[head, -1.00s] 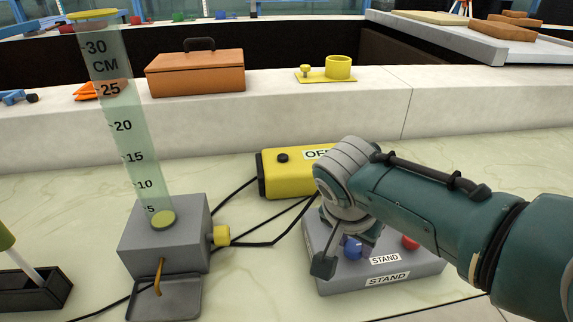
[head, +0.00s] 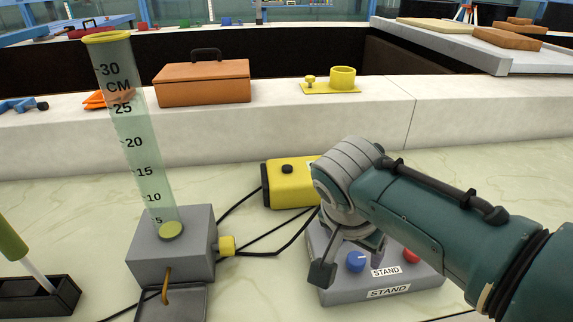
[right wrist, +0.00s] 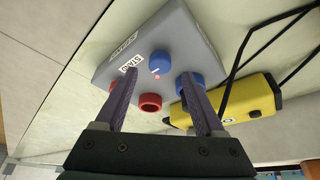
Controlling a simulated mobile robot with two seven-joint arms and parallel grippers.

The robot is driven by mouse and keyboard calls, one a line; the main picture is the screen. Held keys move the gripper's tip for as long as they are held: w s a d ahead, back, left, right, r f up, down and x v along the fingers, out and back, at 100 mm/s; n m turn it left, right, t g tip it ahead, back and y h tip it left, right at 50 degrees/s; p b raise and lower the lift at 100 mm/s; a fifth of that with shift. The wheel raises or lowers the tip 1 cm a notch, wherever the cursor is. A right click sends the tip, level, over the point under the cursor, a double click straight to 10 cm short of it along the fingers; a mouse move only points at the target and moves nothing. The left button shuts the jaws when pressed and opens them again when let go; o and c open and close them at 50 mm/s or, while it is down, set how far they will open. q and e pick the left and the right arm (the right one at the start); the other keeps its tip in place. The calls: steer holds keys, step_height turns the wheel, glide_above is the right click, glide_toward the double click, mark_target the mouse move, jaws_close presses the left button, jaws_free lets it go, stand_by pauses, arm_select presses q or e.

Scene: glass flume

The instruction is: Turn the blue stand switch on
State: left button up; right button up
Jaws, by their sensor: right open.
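The grey stand box (head: 335,291) sits on the pale bench, with STAND labels on its front and top. Its front blue knob (head: 356,261) has a red knob (head: 410,255) to its right. The right wrist view shows this blue knob (right wrist: 160,62) with a pale mark on its edge, a second blue knob (right wrist: 192,82) and red knobs (right wrist: 150,102). My right gripper (head: 350,264) is open over the box. In the wrist view its fingertips (right wrist: 158,73) lie either side of the front blue knob; contact cannot be told. My left gripper is out of view.
A yellow box (head: 290,182) with black cables stands behind the stand box, partly hidden by my right arm. A grey block with a scaled clear column (head: 140,150) stands left. An orange case (head: 204,82) and yellow holder (head: 342,77) are on the back ledge.

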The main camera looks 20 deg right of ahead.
arm_select(q)
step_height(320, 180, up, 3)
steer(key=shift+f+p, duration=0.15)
steer(key=shift+p, duration=0.75)
arm_select(e)
steer(key=v, duration=0.6)
steer(key=shift+s+r, duration=0.1)
steer(key=shift+s, duration=0.05)
